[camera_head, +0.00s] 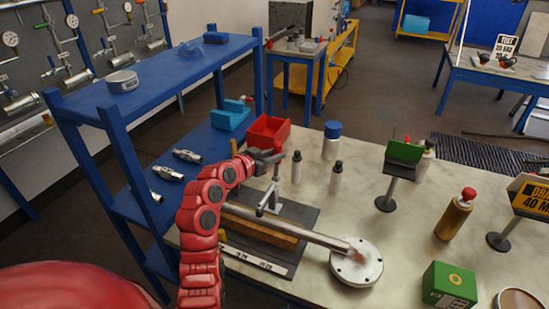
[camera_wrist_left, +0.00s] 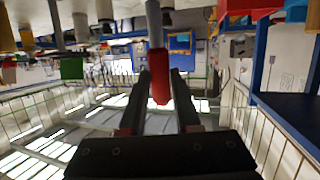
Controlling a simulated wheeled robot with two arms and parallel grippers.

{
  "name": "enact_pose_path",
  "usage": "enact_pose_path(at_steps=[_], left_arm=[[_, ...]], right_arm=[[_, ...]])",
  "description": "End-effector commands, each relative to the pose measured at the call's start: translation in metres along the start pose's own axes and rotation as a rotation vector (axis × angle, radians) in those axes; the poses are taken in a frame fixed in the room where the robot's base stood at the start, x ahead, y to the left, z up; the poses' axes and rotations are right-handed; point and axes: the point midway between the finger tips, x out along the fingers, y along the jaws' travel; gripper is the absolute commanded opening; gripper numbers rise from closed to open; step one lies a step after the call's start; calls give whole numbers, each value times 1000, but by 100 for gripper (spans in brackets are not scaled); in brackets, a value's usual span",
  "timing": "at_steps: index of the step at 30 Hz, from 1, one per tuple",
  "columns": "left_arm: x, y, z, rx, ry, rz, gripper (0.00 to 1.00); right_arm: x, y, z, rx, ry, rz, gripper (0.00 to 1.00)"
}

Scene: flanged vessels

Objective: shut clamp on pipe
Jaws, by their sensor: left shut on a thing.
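The pipe (camera_head: 300,232) is a grey metal tube lying along a wooden block (camera_head: 262,238) on a dark plate (camera_head: 305,217). Its right end meets a round bolted flange (camera_head: 357,264). A grey toggle clamp (camera_head: 268,200) stands at the pipe, with its lever raised upright. I cannot tell whether its lower part touches the pipe. My left gripper (camera_head: 268,157) is shut on the lever's red handle (camera_head: 279,146). In the left wrist view, the red handle (camera_wrist_left: 160,88) sits between the fingers, with the grey lever (camera_wrist_left: 155,25) beyond. My right gripper is not in view.
A green-topped stand (camera_head: 403,153), brown bottle (camera_head: 455,216) and green box (camera_head: 449,285) are to the right. A blue shelf (camera_head: 165,68) rises at left. Bare tabletop (camera_head: 405,235) lies right of the flange.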

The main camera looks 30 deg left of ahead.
Motion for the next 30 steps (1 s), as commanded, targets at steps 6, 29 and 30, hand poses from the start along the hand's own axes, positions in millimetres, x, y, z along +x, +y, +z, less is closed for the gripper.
enact_pose_path(at_steps=[6, 29, 30], left_arm=[[0, 0, 1, 0, -3, 0, 0], [-27, -1, 3, -1, -1, -3, 62], [-36, -2, 3, -2, 1, -4, 62]], right_arm=[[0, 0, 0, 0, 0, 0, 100], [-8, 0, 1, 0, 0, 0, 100], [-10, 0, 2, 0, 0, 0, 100]])
